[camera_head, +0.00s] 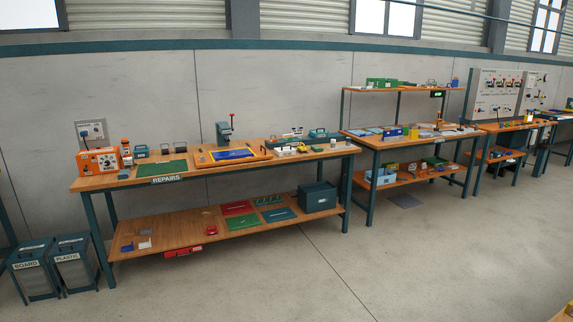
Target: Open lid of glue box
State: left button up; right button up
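I cannot tell which item is the glue box, as no readable label marks it. A dark teal closed box (317,197) sits at the right end of the lower shelf of the bench marked REPAIRS. A smaller teal box with a handle (318,135) stands on the right part of that bench's top. Small teal containers (141,151) stand near the left end of the top. Neither of my grippers shows in the head view, and no arm is in view.
The REPAIRS bench (245,165) carries an orange device (98,161), a blue mat in an orange tray (232,154) and a green mat (162,169). Two bins (36,270) stand at its left. A second bench (406,139) stands to the right. The floor (400,262) in front is clear.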

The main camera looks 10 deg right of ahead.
aim_at(285, 148)
jog(key=i, duration=1.15)
jog(key=i+j, duration=0.1)
jog(key=i, duration=1.05)
jog(key=i+z, duration=0.1)
jog(key=i, duration=1.05)
jog(key=i+j, duration=0.15)
jog(key=i, duration=1)
